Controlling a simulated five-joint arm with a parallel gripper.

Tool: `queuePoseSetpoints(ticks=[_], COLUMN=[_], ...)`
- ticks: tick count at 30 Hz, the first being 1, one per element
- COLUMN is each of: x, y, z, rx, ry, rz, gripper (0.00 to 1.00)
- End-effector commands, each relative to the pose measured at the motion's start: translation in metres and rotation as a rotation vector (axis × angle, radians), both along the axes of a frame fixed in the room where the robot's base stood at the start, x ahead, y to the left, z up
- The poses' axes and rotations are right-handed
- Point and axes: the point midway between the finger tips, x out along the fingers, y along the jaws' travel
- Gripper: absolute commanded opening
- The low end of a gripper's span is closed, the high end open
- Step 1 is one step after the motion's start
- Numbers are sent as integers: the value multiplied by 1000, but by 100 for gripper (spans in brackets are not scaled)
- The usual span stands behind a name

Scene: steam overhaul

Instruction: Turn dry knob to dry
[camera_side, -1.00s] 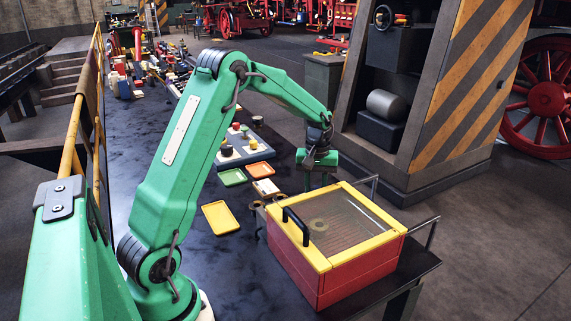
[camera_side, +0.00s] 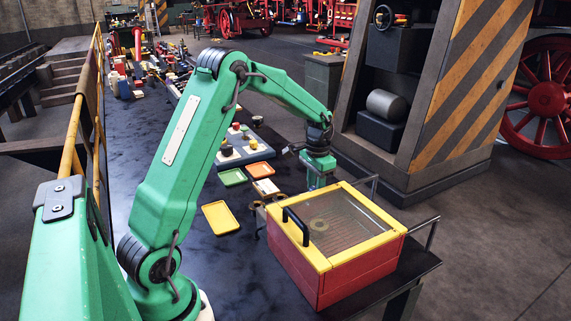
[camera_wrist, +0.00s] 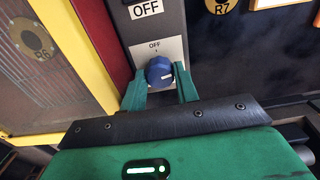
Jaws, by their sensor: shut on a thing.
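The dry knob (camera_wrist: 158,68) is a round blue knob on a light plate (camera_wrist: 172,46) at the box's side. The plate reads "OFF" with a small mark above the knob. My gripper (camera_wrist: 158,84) is shut on the knob, one green finger on each side. I cannot make out a pointer on the knob or any "dry" mark. In the side view my gripper (camera_side: 319,176) points down at the back of the red and yellow box (camera_side: 338,284); the knob is hidden there.
The box's clear lid has a yellow frame and a black handle (camera_side: 296,226). A yellow tray (camera_side: 220,217), a green tray (camera_side: 232,177) and a board of knobs (camera_side: 243,157) lie left of my gripper. A striped cabinet (camera_side: 466,75) stands behind.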

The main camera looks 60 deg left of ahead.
Motion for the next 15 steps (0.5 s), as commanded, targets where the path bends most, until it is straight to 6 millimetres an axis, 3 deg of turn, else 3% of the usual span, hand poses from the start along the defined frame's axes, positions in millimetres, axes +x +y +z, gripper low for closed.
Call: queuePoseSetpoints(ticks=[15], x=[1], y=[0], z=[2], rx=[2], ry=[-3], rz=[-182], gripper=[8])
